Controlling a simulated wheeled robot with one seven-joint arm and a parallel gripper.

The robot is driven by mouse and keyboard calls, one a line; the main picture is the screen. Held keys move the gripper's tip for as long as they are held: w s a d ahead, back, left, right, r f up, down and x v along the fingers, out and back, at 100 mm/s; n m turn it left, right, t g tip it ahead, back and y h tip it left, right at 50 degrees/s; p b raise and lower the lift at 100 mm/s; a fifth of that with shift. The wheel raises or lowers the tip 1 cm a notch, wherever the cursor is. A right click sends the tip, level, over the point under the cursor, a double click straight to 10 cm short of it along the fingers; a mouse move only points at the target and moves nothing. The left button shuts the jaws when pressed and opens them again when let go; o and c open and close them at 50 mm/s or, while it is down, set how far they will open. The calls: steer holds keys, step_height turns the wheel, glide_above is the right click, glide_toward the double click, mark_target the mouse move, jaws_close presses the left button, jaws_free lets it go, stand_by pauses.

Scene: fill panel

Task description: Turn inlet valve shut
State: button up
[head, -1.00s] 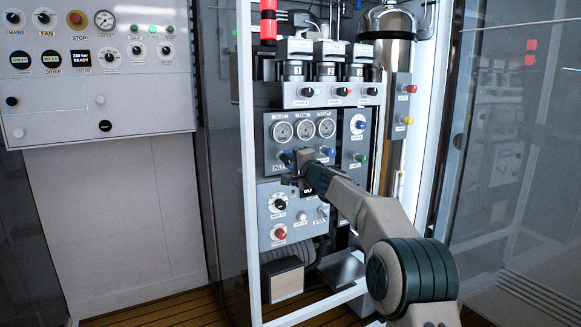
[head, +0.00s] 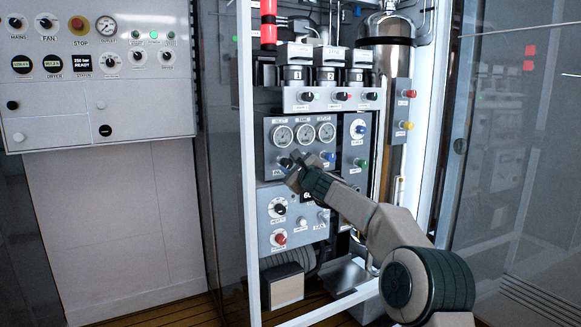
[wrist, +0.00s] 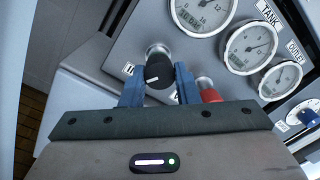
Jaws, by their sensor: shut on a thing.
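The inlet valve is a black knob (wrist: 158,70) with a short white mark, on a silver stem below the leftmost gauge (wrist: 197,14) of the grey panel (head: 268,135). In the wrist view, the blue fingers of my gripper (wrist: 160,84) stand on either side of the knob, shut on it. The knob's turn angle is hard to read from the head view.
A red knob (wrist: 210,95) sits close beside the right finger. A blue knob (head: 328,156) is further right, under the outlet gauge (head: 326,132). A lower panel with a black dial (head: 279,208) and red button (head: 280,239) lies beneath. A white cabinet post (head: 248,190) stands at left.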

steer(key=m, duration=0.4)
steer(key=shift+f, duration=0.2)
steer(key=m+p, duration=0.1)
steer(key=m, duration=0.2)
steer(key=shift+a+m+h, duration=0.1)
steer(key=shift+m+h, duration=0.2)
steer(key=m+p, duration=0.1)
steer(key=m, duration=0.2)
steer(key=shift+s+r+m, duration=0.1)
steer(key=shift+m, duration=0.3)
steer(key=m+p, duration=0.1)
steer(key=m, duration=0.2)
steer(key=shift+m, duration=0.3)
steer(key=m+p, duration=0.2)
steer(key=m, duration=0.1)
steer(key=shift+a+r, duration=0.1)
steer(key=m+p, duration=0.1)
steer(key=m, duration=0.3)
steer(key=shift+r+g+p, duration=0.1)
steer(key=shift+g+p, duration=0.2)
steer(key=shift+p, duration=0.1)
steer(key=m+p, duration=0.2)
steer(key=m, duration=0.2)
steer(key=shift+r+p, duration=0.1)
steer(key=shift+p, duration=0.25)
steer(key=shift+m+p, duration=1)
steer(key=shift+m, duration=0.4)
